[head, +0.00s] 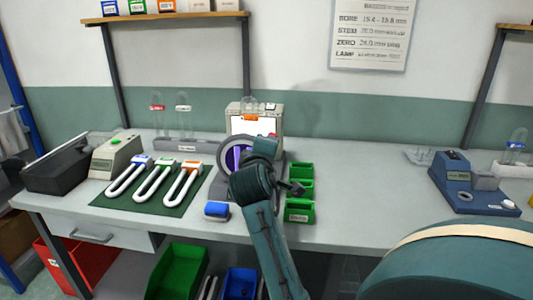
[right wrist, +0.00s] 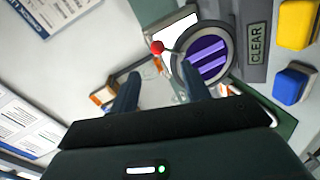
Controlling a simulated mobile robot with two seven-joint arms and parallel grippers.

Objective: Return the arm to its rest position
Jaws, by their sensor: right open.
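My right arm (head: 262,200) reaches up from the bottom of the head view, over the front of the bench, to a machine with a round purple window (head: 233,158). Its gripper is hidden behind the arm there. In the right wrist view my right gripper (right wrist: 160,90) is open, its two dark fingers apart with nothing seen held between them. The round purple-striped window (right wrist: 207,60) lies just beyond the right finger, and a small red ball knob (right wrist: 157,47) is beyond the gap between the fingers. My left gripper is in neither view.
On the bench (head: 370,190), U-shaped tubes with blue, green and orange bands lie on a dark green mat (head: 187,203). A blue button box (head: 217,210) sits at the front edge. Green bins (head: 300,211) stand right of my arm. A blue-grey device (head: 470,188) stands farther right, with clear bench between.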

